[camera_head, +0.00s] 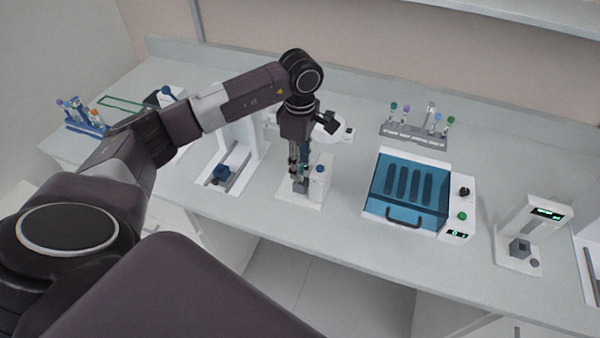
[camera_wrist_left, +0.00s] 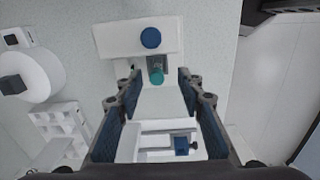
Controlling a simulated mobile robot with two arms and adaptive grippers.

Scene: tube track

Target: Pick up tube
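A teal-capped tube (camera_wrist_left: 157,76) stands in a dark grey holder on a small white device (camera_wrist_left: 112,40) with a blue knob (camera_wrist_left: 150,38). My left gripper (camera_wrist_left: 159,84) is open, with one finger to each side of the teal cap; I cannot tell whether either touches it. In the head view, my left gripper (camera_head: 299,178) points down over the white device (camera_head: 288,195), and its fingers hide most of the tube. My right gripper is in neither view.
A grey rack (camera_head: 402,133) of capped tubes stands at the back, and a blue rack (camera_head: 85,127) at the far left. A blue-lidded machine (camera_head: 386,208) stands to the right of my gripper. A white stand (camera_head: 250,145) is close on its left. Bare counter lies between the devices.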

